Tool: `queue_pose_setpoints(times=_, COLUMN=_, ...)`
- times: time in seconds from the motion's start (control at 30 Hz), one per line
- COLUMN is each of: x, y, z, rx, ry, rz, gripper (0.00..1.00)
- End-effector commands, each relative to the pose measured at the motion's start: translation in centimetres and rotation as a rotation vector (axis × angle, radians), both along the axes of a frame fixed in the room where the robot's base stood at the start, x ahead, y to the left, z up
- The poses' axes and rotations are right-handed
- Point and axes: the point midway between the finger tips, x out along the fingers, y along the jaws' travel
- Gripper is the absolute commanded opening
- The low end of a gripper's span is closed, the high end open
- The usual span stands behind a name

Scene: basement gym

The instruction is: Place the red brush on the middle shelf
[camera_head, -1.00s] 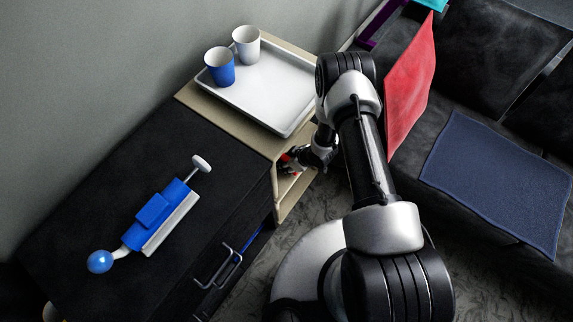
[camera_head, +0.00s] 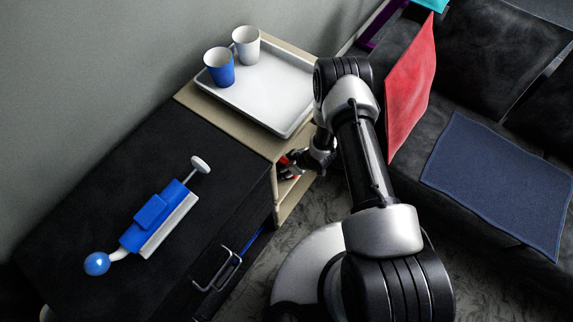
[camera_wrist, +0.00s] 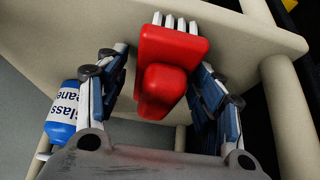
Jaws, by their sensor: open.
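The red brush (camera_wrist: 172,80), with white bristles, is between the fingers of my gripper (camera_wrist: 162,85) in the wrist view. My gripper is open, with a finger on each side of the brush and a gap at the left. The brush's bristle end is against or very near a beige shelf board (camera_wrist: 70,25); exact contact is unclear. In the head view, my gripper (camera_head: 298,160) reaches into the open side of the beige shelf unit (camera_head: 283,205), and only a bit of red shows there. Which shelf level this is cannot be told.
A blue-and-white glass cleaner bottle (camera_wrist: 65,112) stands left of my gripper. A beige post (camera_wrist: 288,110) is close on the right. On the unit's top is a white tray (camera_head: 265,95) with two cups. A black cabinet (camera_head: 110,170) adjoins it.

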Motion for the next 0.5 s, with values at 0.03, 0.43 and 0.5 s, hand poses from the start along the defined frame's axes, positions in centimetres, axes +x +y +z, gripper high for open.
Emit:
queue_pose_setpoints(times=0.03, x=0.0, y=0.0, z=0.0, rx=0.0, ry=0.0, rz=0.0, gripper=0.61)
queue_pose_setpoints(times=0.43, x=-1.4, y=-2.0, z=5.0, rx=0.0, ry=0.0, rz=-0.004, gripper=0.61)
queue_pose_setpoints(times=0.5, x=-1.8, y=-2.6, z=6.4, rx=0.001, ry=-0.001, rz=-0.004, gripper=0.61)
